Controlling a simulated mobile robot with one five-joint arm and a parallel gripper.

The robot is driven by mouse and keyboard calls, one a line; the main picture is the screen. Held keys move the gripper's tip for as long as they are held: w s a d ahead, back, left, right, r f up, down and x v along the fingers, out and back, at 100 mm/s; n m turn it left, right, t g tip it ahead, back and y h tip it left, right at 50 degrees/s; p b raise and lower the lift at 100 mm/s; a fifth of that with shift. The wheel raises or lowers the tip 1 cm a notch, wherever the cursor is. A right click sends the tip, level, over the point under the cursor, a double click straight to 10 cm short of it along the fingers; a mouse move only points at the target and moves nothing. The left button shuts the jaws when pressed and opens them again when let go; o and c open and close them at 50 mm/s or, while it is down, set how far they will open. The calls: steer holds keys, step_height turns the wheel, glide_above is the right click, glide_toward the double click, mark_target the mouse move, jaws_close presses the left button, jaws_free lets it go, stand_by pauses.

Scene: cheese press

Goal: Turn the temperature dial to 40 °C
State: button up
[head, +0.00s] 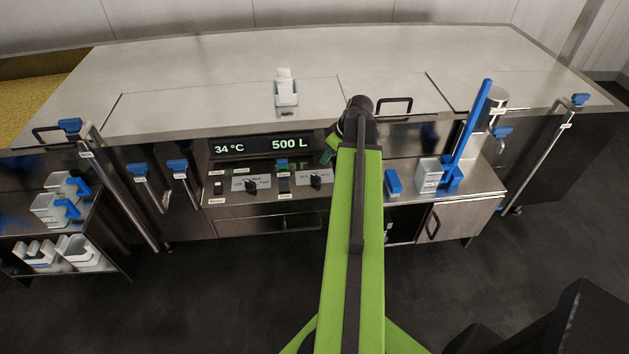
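The control panel's display (262,145) reads 34 °C and 500 L. Below it are two black rotary knobs on pale label plates: a left knob (251,187) and a right knob (316,181). Their print is too small to read surely, so I cannot tell which one is the temperature dial. My green arm reaches forward to the right of the panel. My gripper (329,154) is largely hidden behind the arm's end, near the display's right edge and above the right knob. It appears apart from both knobs; its fingers cannot be made out.
A steel vat top (230,75) spans the back, with a white container (286,90) on it. A blue upright lever (470,120) and a pale box (429,175) stand on the right shelf.

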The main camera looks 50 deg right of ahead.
mark_target(316, 176)
steer(key=b+x, duration=1.1)
steer(key=x, duration=0.2)
steer(key=shift+f, duration=0.3)
steer(key=shift+w+f+b, duration=0.15)
steer(key=shift+f+b, duration=0.15)
steer(key=shift+b, duration=0.1)
steer(key=shift+r, duration=0.1)
jaws_close()
